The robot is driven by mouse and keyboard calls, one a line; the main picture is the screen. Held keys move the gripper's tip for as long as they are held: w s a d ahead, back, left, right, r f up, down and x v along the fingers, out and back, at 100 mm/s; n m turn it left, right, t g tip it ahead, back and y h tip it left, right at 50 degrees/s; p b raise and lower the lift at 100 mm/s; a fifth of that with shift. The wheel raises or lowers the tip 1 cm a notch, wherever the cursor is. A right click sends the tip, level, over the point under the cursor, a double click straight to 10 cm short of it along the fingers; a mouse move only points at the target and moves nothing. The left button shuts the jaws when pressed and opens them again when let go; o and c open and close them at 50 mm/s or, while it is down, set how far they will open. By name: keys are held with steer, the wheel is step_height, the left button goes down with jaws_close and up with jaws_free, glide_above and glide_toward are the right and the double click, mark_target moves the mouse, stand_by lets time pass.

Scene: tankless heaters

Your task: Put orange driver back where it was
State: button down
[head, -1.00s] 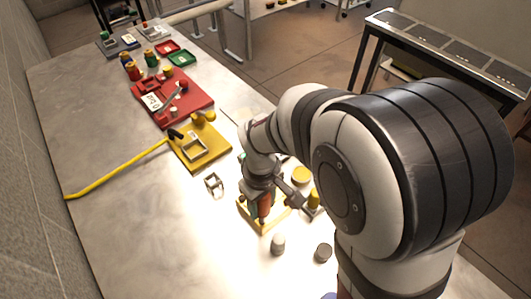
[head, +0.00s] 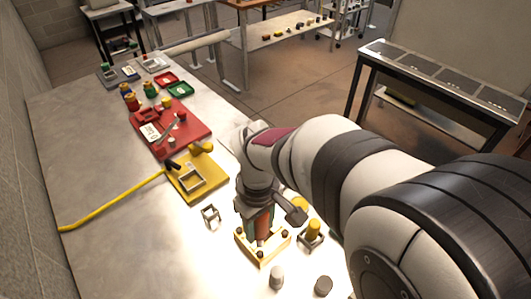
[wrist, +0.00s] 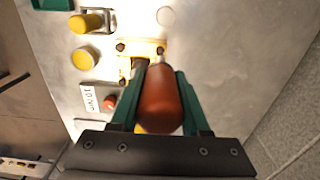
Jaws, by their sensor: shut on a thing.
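My gripper (wrist: 160,100), with green fingers in the wrist view, is shut on the orange driver (wrist: 159,100) by its red-orange handle. The driver's shaft points away from the wrist camera toward a yellow stand (wrist: 149,44) with dark knobs. In the head view, the orange driver (head: 264,228) hangs roughly upright at the yellow stand (head: 248,250), with my gripper (head: 262,218) around its upper part. The tip is hidden, so I cannot tell whether it sits in the stand or just above it.
A yellow peg (head: 313,229) in a square holder and a yellow round piece (head: 299,203) stand right of the stand. A grey cylinder (head: 277,277) and a dark puck (head: 323,286) are in front. A yellow board (head: 205,182) lies behind.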

steer(key=shift+r, duration=0.9)
